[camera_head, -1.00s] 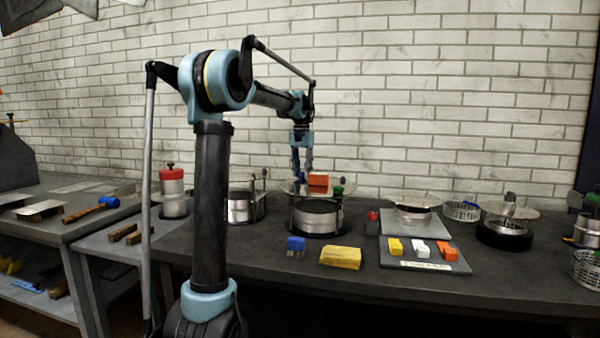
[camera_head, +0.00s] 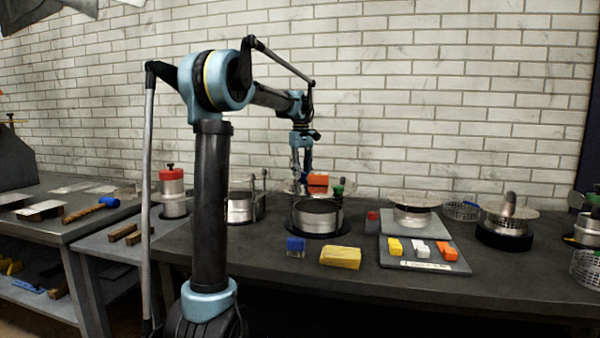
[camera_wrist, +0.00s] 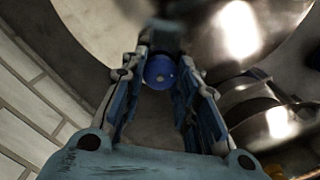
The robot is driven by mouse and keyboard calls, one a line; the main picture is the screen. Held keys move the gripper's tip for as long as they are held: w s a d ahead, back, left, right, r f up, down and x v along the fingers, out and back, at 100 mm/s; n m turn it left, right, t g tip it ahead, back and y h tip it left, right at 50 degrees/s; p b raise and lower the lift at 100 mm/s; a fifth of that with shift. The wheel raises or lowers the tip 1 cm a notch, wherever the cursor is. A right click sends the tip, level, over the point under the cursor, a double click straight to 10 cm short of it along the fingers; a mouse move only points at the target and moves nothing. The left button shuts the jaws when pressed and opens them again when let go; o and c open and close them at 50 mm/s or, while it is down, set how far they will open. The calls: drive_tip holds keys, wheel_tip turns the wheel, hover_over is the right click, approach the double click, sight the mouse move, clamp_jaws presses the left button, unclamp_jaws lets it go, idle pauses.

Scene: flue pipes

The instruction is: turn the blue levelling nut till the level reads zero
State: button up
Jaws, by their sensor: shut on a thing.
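The blue levelling nut (camera_wrist: 161,72) shows in the wrist view between the fingertips of my gripper (camera_wrist: 164,64), which is shut on it. In the head view my gripper (camera_head: 302,172) points down at the rear left of a round plate on a metal drum (camera_head: 316,216); the nut is mostly hidden there by the fingers. An orange-red block (camera_head: 318,181), perhaps the level, sits on the plate just right of the fingers. Its reading is too small to tell. A green nut (camera_head: 338,190) stands at the plate's right.
A blue block (camera_head: 296,245) and a yellow sponge (camera_head: 340,257) lie in front of the drum. A grey tray (camera_head: 440,266) with small coloured blocks lies to the right. A red-topped canister (camera_head: 173,192) stands to the left. A brick wall is behind.

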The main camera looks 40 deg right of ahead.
drive_tip(key=shift+w+a+n, duration=0.1)
drive_tip(key=shift+w+n, duration=0.05)
drive_tip(key=shift+n, duration=1.45)
drive_tip(key=o, duration=1.1)
drive_tip(key=shift+f, duration=0.1)
drive_tip(key=shift+c, duration=0.2)
drive_tip(key=shift+r, duration=0.4)
wheel_tip(320, 180, up, 11)
drive_tip(key=shift+w+a+r, duration=0.15)
